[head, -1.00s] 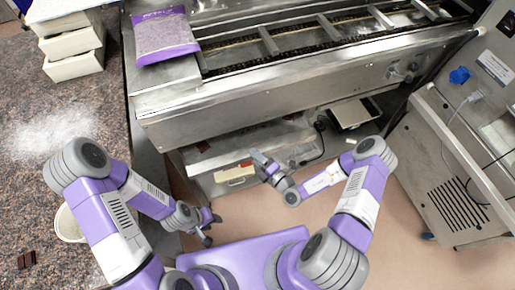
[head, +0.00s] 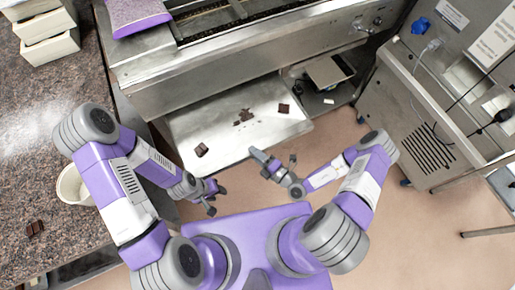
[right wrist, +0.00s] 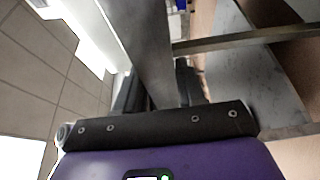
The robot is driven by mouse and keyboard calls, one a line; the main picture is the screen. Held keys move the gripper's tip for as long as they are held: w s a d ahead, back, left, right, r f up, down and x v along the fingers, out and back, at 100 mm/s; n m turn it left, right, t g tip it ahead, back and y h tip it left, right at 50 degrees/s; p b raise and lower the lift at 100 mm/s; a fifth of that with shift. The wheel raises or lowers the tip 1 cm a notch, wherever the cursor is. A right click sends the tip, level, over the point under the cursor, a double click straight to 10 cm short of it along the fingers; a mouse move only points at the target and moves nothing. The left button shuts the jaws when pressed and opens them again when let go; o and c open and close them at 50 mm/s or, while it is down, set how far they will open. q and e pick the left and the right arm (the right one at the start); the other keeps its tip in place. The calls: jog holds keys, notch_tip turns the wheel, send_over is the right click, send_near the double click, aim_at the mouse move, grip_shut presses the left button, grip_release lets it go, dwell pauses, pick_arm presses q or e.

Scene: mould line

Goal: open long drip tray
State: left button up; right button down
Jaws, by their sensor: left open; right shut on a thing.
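The long drip tray (head: 215,128) is a flat grey metal tray pulled out from under the machine in the head view. Dark brown pieces (head: 243,116) lie on it. My right gripper (head: 266,162) is shut on the tray's front edge. In the right wrist view, a grey metal strip (right wrist: 150,50) runs into the fingers, which are partly hidden behind the dark gripper body. My left gripper (head: 213,199) is open and empty, in front of the tray's left part and apart from it.
The steel machine (head: 235,75) stands above the tray. A small shelf (head: 328,72) is at its right, and a grey cabinet (head: 440,120) stands further right. A speckled counter (head: 50,130) with a white bucket (head: 72,186) lies left. The floor (head: 400,235) at front right is clear.

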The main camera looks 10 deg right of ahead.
dwell(0.3)
jog(key=c, duration=0.8)
grip_release()
jog(key=shift+o, duration=0.2)
jog(key=shift+s, duration=0.1)
jog(key=v, duration=0.7)
jog(key=shift+s+d, duration=0.2)
jog(key=shift+d, duration=0.05)
